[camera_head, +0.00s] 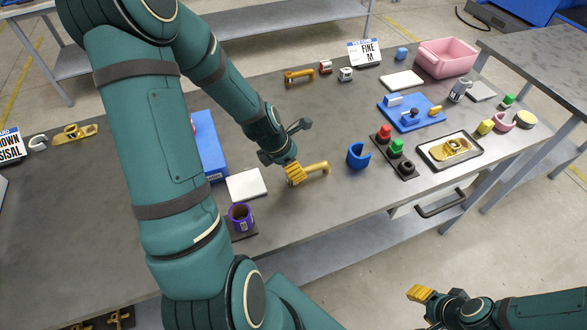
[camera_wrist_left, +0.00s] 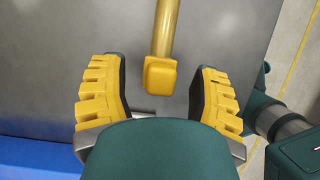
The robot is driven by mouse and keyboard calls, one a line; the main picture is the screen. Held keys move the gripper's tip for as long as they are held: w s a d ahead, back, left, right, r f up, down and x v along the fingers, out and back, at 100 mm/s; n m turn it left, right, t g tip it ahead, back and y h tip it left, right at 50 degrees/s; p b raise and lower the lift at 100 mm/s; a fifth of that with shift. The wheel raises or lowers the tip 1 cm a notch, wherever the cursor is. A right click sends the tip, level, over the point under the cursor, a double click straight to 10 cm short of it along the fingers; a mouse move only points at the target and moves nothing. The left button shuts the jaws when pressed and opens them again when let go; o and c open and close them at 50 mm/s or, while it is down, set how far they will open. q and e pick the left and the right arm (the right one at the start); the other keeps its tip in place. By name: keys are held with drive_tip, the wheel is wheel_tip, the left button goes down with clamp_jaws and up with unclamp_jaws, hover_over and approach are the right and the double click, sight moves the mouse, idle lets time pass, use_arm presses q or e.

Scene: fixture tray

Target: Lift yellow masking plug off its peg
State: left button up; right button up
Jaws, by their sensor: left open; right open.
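No yellow plug on a peg stands out clearly. A small yellow block (camera_head: 486,127) stands at the right of the table, and a yellow piece (camera_head: 435,110) sits on the blue board (camera_head: 408,121); I cannot tell whether either is the plug. A black strip (camera_head: 408,166) carries a red and a green piece. My left gripper (camera_head: 294,174) is low over the table by a yellow handle (camera_head: 317,168). In the left wrist view the open left gripper (camera_wrist_left: 160,75) has a yellow bar (camera_wrist_left: 164,30) with a square end between its fingers. My right gripper (camera_head: 420,294) is open, off the table's front.
A blue cup-like piece (camera_head: 358,155), a white pad (camera_head: 246,184), a purple cup (camera_head: 240,217) and a blue box (camera_head: 208,145) lie around my left gripper. A tray (camera_head: 474,155) with a golden part and a pink bin (camera_head: 447,57) are farther right. The table's left part is mostly bare.

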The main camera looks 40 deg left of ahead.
use_arm(q)
drive_tip(key=shift+f, duration=0.1)
drive_tip(key=c, duration=1)
wheel_tip(320, 180, up, 10)
drive_tip(key=p, duration=0.3)
